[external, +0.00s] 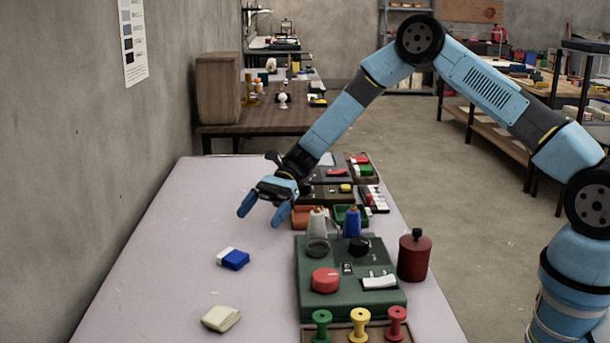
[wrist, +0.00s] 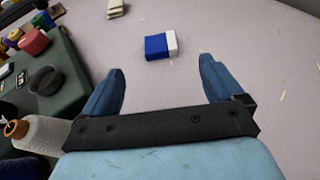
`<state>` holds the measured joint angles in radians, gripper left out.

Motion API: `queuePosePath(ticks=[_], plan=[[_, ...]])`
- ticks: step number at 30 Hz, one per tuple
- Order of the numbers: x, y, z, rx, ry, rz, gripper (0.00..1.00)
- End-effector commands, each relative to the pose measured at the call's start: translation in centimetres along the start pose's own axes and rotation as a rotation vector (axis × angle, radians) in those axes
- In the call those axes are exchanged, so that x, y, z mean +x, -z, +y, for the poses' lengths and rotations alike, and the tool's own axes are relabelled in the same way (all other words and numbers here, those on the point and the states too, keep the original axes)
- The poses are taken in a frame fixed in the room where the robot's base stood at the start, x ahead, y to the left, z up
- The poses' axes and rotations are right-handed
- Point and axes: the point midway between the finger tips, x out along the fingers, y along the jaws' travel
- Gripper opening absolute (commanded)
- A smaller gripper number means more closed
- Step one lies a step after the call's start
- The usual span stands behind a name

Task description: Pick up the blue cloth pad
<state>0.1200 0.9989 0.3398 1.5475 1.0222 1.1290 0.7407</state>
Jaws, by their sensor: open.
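A small pad, part blue and part white (external: 233,258), lies on the pale table (external: 170,290), left of the green board. It fits the blue cloth pad by colour, though it looks like a block. My gripper (external: 264,210) is open and empty above the table, on the far side of the pad and apart from it. In the wrist view the pad (wrist: 155,46) lies beyond my two spread fingertips (wrist: 160,72), roughly centred between them.
A cream pad (external: 221,318) lies nearer the camera. The table's left part is clear, up to the wall.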

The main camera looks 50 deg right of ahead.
Motion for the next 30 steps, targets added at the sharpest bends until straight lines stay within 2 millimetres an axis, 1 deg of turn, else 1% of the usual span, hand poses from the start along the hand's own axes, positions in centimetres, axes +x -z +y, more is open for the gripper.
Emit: queuePosePath(ticks=[1, 6, 12, 22, 30], plan=[[0.9, 0.0, 0.1, 0.000, -0.004, 0.000, 0.94], [3.9, 0.0, 0.1, 0.000, -0.004, 0.000, 0.94], [6.7, 0.0, 0.1, -0.001, -0.004, 0.001, 0.94], [8.4, 0.1, 0.1, -0.001, -0.003, 0.002, 0.94], [11.9, 0.3, 0.2, -0.002, -0.004, 0.002, 0.94]])
